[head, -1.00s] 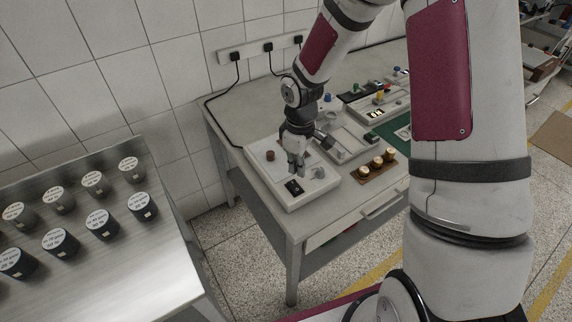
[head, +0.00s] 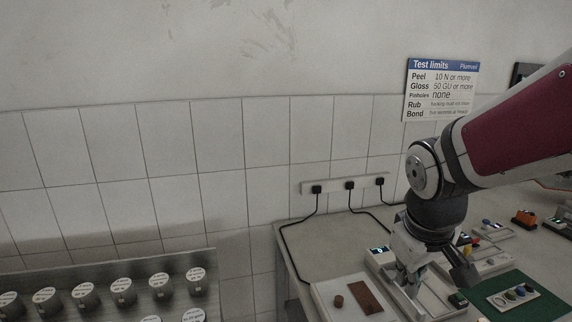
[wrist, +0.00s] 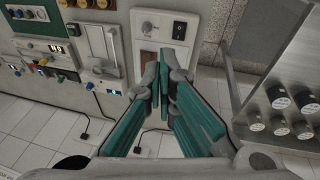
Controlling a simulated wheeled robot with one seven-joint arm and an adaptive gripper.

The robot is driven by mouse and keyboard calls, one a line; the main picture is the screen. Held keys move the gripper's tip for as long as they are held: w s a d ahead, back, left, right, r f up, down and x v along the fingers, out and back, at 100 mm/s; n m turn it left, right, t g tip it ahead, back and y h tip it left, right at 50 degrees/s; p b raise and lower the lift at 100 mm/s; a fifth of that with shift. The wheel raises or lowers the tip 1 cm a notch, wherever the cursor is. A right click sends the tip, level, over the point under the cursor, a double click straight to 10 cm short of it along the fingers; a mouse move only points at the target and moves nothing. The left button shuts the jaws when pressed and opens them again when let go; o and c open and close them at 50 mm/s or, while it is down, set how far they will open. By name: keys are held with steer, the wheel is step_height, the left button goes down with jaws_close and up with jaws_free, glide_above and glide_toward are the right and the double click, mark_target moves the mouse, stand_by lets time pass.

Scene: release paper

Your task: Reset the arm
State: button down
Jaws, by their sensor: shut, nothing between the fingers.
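My arm reaches in from the right in the head view and bends down at its wrist. My gripper (head: 412,284) hangs over the bench (head: 335,247), pointing down. In the wrist view its teal-padded fingers (wrist: 163,68) meet at the tips, with nothing between them. Below the fingertips is a white base (wrist: 145,20) with a black switch (wrist: 179,31) and a brown strip. In the head view the base (head: 325,291) carries a brown knob and the brown strip (head: 365,296). I cannot tell how high the fingertips are above the bench.
Several white-lidded dark pots (head: 122,287) stand on a metal table at the lower left. A green mat (head: 540,303) and several small devices lie on the bench at right. A power strip (head: 345,184) and a test limits sign (head: 441,90) are on the wall.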

steer(key=s+a+r+m+t, duration=0.1)
steer(key=s+r+m, duration=0.1)
steer(key=s, duration=0.4)
steer(key=s+a+r+m+t+y, duration=0.1)
steer(key=s+r, duration=0.4)
steer(key=s, duration=0.1)
steer(key=shift+r+m+t, duration=0.2)
steer(key=shift+m+t, duration=0.2)
steer(key=shift+s, duration=0.1)
